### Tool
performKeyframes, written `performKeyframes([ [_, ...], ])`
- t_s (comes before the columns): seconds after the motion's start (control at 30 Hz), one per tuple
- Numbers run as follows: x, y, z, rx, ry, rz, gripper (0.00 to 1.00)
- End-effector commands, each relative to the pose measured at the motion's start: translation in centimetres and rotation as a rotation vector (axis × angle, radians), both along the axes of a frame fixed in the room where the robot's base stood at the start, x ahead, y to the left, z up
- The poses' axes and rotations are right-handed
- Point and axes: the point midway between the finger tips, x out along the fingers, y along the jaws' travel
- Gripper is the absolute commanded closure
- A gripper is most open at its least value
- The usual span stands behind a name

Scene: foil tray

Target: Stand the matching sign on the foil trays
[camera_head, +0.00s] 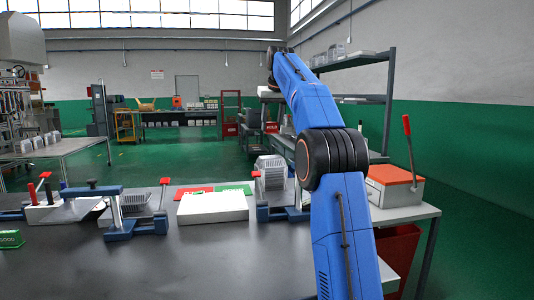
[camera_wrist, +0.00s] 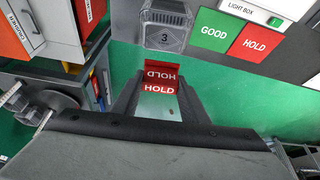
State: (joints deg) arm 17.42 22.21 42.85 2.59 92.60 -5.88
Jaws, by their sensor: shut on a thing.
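My gripper (camera_wrist: 158,92) is shut on a red HOLD sign (camera_wrist: 159,79), whose white lettering shows on two faces in the wrist view. In the head view the HOLD sign (camera_head: 270,127) is held up in the air beyond the bench; my arm hides most of the gripper. A foil tray stack marked 3 (camera_wrist: 164,28) lies ahead of the sign, apart from it. It also shows in the head view (camera_head: 270,172). Beside it lie a green GOOD panel (camera_wrist: 214,31) and a red HOLD panel (camera_wrist: 254,42). A green GOOD sign (camera_head: 10,240) stands at the bench's left edge.
A white light box (camera_head: 212,208) lies by the panels. Clamp fixtures with blue bars (camera_head: 122,215) and more foil trays (camera_head: 135,200) stand left. An orange-topped box with a red lever (camera_head: 395,180) is at right. The front bench (camera_head: 190,265) is clear.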

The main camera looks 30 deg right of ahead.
Motion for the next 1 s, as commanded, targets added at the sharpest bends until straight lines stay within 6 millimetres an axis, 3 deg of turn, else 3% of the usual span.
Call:
performKeyframes([
  [0.3, -0.1, 0.0, -4.3, 0.0, 0.002, 0.0, 0.82],
  [0.8, -0.1, 0.0, -9.1, 0.0, 0.001, 0.0, 0.82],
  [1.0, 0.0, 0.0, -9.5, 0.0, -0.001, 0.0, 0.82],
])
